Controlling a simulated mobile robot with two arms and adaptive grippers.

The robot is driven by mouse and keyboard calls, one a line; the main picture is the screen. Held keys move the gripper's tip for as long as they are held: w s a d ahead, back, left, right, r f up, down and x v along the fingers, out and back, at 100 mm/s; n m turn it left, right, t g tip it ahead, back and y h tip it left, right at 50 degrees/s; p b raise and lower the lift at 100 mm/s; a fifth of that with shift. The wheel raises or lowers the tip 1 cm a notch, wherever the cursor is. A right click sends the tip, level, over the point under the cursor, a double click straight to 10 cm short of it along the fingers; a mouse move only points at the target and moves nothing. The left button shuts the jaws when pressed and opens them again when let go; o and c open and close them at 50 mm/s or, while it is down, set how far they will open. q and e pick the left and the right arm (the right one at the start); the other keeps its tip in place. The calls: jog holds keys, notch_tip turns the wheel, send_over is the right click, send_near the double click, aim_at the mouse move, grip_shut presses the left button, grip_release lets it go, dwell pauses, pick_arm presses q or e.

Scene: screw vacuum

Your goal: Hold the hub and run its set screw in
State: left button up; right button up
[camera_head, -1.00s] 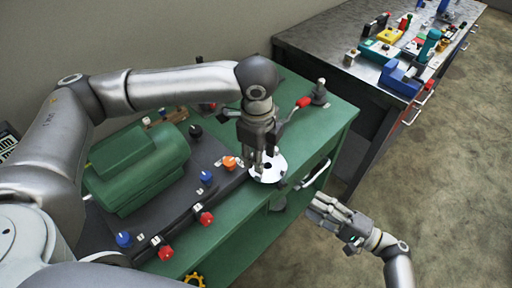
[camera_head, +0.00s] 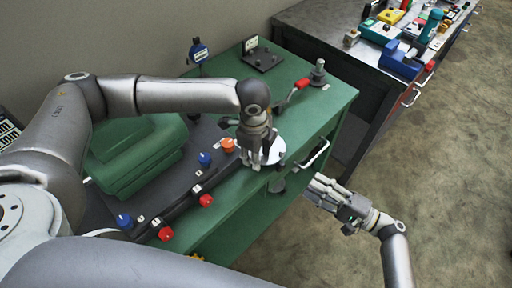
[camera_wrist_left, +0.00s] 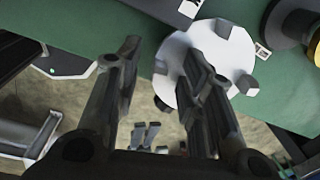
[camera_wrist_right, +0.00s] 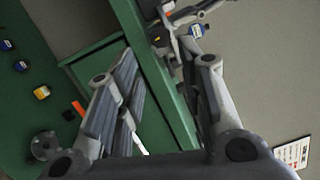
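A white round disc with grey lugs (camera_head: 273,150), which looks like the hub, sits at the front edge of the green bench. It also shows in the left wrist view (camera_wrist_left: 225,50). My left gripper (camera_head: 257,165) is open and points down over the disc's left side. In the left wrist view one finger overlaps the disc and the other is beside it, with no grip visible. My right gripper (camera_head: 318,188) is low in front of the bench, apart from the disc. Its fingers are spread and empty in the right wrist view (camera_wrist_right: 165,75). I cannot make out the set screw.
The green bench (camera_head: 235,205) carries a large green housing (camera_head: 135,155), blue, red and orange knobs, and a red-handled lever (camera_head: 302,84). A bench handle (camera_head: 314,153) sticks out near the right gripper. A metal table (camera_head: 330,35) with several parts stands behind. Floor at right is clear.

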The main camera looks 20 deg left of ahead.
pick_arm(q)
grip_shut()
pick_arm(e)
jog(key=shift+o, duration=0.5)
